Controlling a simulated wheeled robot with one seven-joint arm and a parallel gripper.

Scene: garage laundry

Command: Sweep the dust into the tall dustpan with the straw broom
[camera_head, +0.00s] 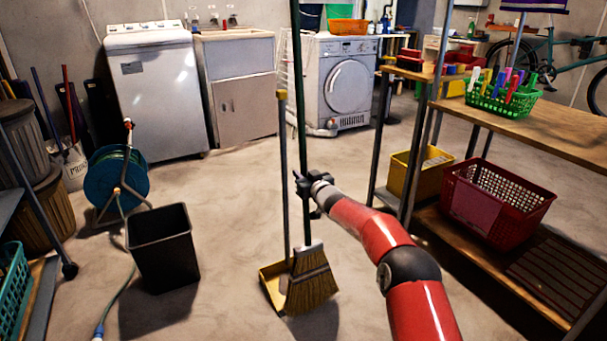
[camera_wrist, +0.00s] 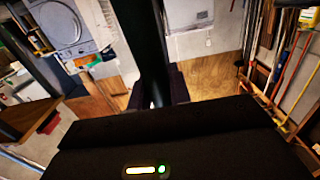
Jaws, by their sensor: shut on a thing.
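A straw broom (camera_head: 311,282) with a long dark green handle stands near upright in the middle of the head view. My gripper (camera_head: 306,190) is shut on its handle, partway up. In the wrist view the dark handle (camera_wrist: 152,55) rises from between my fingers (camera_wrist: 158,98). The yellow tall dustpan (camera_head: 270,285) stands on the floor just behind and left of the broom head, its upright handle (camera_head: 284,160) beside the broom's. The bristles hide part of the pan; I cannot tell if they touch it. I cannot make out any dust.
A black bin (camera_head: 162,250) and a hose reel (camera_head: 116,176) with its hose stand at left. A shelf table (camera_head: 520,125) with a red basket (camera_head: 497,195) and a yellow crate (camera_head: 420,172) stands at right. The floor (camera_head: 235,195) between is mostly clear.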

